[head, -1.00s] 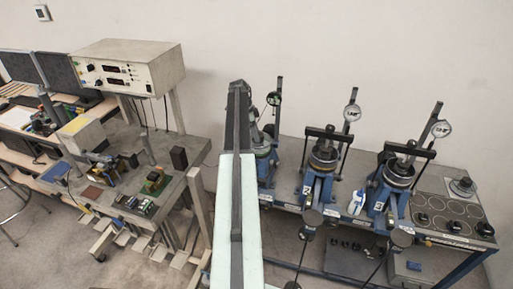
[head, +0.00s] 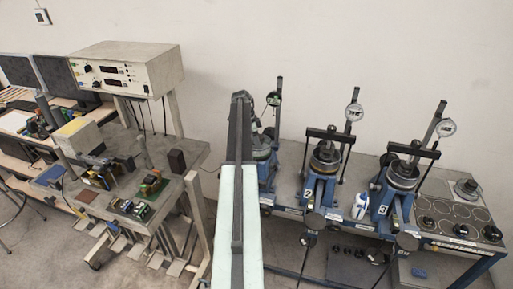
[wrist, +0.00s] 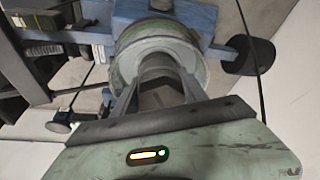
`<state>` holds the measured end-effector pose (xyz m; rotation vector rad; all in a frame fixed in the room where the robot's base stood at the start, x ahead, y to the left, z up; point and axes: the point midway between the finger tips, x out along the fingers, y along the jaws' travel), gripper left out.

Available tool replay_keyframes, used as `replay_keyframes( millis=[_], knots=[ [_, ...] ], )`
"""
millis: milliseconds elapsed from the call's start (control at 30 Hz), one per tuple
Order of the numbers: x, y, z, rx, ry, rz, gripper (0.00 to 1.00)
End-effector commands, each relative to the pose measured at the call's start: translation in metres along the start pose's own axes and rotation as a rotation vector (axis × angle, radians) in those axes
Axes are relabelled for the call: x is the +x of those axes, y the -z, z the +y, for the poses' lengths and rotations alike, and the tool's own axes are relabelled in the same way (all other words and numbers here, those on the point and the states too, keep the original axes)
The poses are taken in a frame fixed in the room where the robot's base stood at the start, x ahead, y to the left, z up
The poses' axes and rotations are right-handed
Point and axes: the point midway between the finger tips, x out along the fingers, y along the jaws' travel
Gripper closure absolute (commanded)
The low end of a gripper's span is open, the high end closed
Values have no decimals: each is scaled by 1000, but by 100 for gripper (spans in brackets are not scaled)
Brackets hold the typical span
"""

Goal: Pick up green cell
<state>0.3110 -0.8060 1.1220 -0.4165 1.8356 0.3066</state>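The green cell (head: 262,153) appears to be the round, green-ringed part on the leftmost blue press, partly hidden behind my arm in the head view. In the wrist view a round grey-green cell (wrist: 165,42) sits on a blue frame, directly beyond my gripper. My gripper (wrist: 158,92) has its two fingers apart, with a dark grey cylindrical part visible between them. I see no clear contact between the fingers and the cell. In the head view my gripper is hidden behind my arm.
Two more blue presses with dial gauges, the middle one (head: 325,160) and the right one (head: 400,180), stand on the same bench. A cart (head: 190,165) with small devices and a control box (head: 125,68) is at left. A black weight (wrist: 248,55) hangs beside the cell.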

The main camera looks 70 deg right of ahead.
Motion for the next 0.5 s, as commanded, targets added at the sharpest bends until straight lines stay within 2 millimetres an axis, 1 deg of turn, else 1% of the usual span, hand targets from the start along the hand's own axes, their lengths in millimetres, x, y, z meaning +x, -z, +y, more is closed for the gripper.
replay_keyframes(
  millis=[267, 367, 500],
  knots=[
    [-2, 0, 0, -1, 0, 1, 100],
    [-6, 1, 0, -1, 0, 1, 100],
    [-16, 4, 0, -1, 0, 1, 100]
  ],
)
